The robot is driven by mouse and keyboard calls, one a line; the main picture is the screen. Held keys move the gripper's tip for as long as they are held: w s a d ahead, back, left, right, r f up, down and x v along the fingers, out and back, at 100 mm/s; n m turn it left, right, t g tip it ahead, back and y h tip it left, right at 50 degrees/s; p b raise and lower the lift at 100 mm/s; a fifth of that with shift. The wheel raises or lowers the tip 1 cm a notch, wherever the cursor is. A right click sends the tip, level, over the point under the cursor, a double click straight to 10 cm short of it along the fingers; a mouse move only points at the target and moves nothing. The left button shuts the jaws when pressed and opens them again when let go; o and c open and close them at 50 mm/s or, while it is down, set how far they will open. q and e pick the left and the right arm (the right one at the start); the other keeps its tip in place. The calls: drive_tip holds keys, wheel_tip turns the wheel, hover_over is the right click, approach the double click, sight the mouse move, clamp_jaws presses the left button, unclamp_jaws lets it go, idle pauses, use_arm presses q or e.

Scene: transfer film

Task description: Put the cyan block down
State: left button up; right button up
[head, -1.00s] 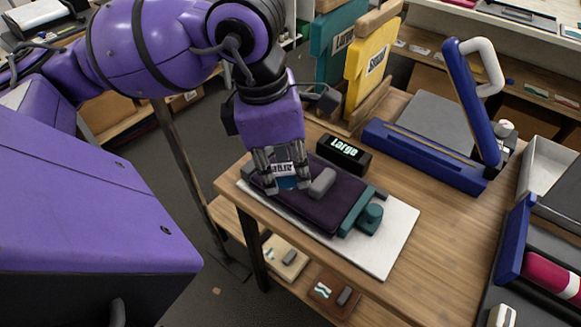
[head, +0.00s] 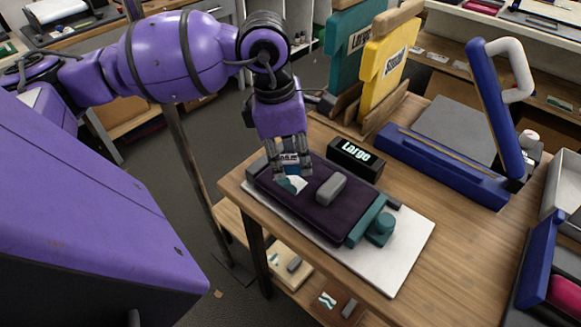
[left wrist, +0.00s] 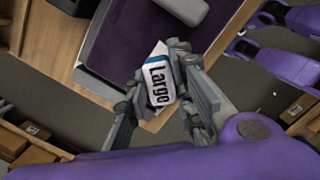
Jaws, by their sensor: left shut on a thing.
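My left gripper (head: 291,168) is shut on a small cyan-blue block (head: 290,170) with a white label. In the left wrist view the label on the block (left wrist: 159,84) reads "Largo", and the fingers (left wrist: 163,95) close on it from both sides. In the head view it is over the far left end of a dark purple pad (head: 322,208). The fingers hide part of the block, and I cannot tell whether it touches the pad. My right gripper is not in view.
The pad has a grey handle (head: 331,188) and a teal end piece (head: 378,222), and lies on a white board (head: 407,248) on a wooden table (head: 452,240). A black "Large" sign (head: 355,155) stands behind it. A blue press (head: 440,165) is further right.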

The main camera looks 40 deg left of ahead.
sight(290, 170)
use_arm(q)
drive_tip(key=shift+w+a+f, duration=0.1)
drive_tip(key=shift+f, duration=1.8)
drive_tip(key=o, duration=1)
drive_tip(key=shift+c, duration=0.2)
drive_tip(key=shift+r, duration=0.1)
drive_tip(key=r, duration=0.4)
drive_tip(key=a+r, duration=0.1)
drive_tip(key=r, duration=0.3)
drive_tip(key=s+r, duration=0.1)
drive_tip(key=r, duration=0.3)
drive_tip(key=shift+s+a, duration=0.1)
drive_tip(key=shift+a, duration=0.05)
